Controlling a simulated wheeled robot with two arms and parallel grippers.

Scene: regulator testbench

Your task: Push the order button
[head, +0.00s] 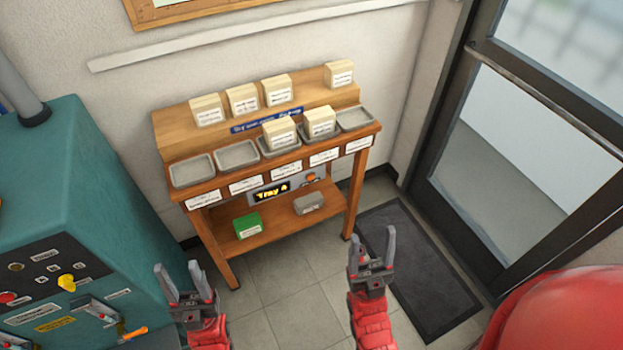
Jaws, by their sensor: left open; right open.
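A small grey panel (286,187) is mounted under the front edge of the wooden bench (290,215). It has a lit display (271,192) that seems to read "Tray 4". To the right of the display is a small orange button (312,177), which looks like the order button; its label is too small to read. My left gripper (177,266) is open and empty, low in the picture left of the bench. My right gripper (371,238) is open and empty, in front and to the right of the bench. Neither touches the panel.
Grey trays (192,170) line the bench top, two holding cream boxes (280,133); more boxes stand behind. A green box (248,225) and a grey box (309,204) lie on the lower shelf. A teal machine (50,190) stands left, a mat (415,270) and door right. Floor between is clear.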

